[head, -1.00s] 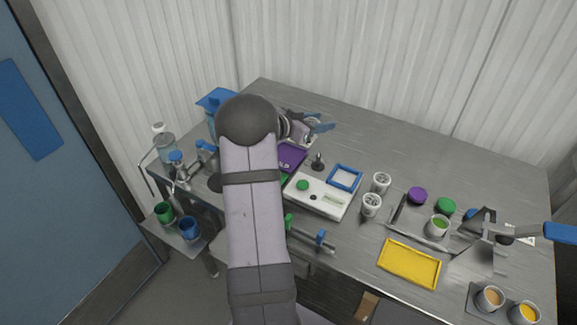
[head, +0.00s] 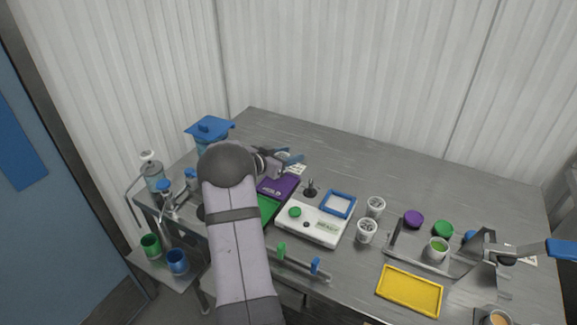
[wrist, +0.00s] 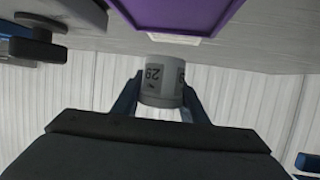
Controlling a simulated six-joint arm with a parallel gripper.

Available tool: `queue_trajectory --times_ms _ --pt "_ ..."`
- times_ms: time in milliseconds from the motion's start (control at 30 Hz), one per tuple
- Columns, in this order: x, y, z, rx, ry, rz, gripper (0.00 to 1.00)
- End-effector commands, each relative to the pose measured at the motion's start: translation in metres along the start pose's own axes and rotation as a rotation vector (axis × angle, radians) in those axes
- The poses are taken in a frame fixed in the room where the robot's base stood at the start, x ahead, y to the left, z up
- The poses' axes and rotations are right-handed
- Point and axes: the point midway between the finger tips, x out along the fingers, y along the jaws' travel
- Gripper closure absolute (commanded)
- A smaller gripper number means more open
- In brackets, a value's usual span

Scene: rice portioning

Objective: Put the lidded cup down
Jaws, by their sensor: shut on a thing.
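My gripper (wrist: 160,98) is shut on a pale grey cup (wrist: 161,80), one blue finger on each side. The cup carries a dark printed label and looks upside down in the wrist view; a plain grey band at its lower end there may be the lid. A purple mat or tray (wrist: 182,14) is close to the cup in that view. I cannot tell whether the cup touches the table. In the head view, my gripper (head: 284,163) is behind the purple tray (head: 272,188), partly hidden by my arm, and the cup cannot be made out.
A white device (head: 318,232) with a green button and a blue-framed square (head: 338,204) stand right of the purple tray. Two white cups (head: 367,232) are beyond them. The back right tabletop is clear.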

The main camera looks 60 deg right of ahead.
Motion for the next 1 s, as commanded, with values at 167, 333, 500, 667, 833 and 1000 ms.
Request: queue_trajectory --times_ms 167,333,500,667,833,1000 --pt "0.001 0.000 0.002 0.002 0.002 0.000 0.84" --pt "0.005 0.000 0.013 -0.001 0.000 0.001 0.84" --pt "0.012 0.000 0.032 -0.002 0.000 0.001 0.84" --pt "0.014 0.000 0.037 0.002 0.002 -0.001 0.84" --pt "0.014 0.000 0.037 0.002 0.002 -0.001 0.84" --pt "0.015 0.000 0.041 0.001 0.002 -0.001 0.84"
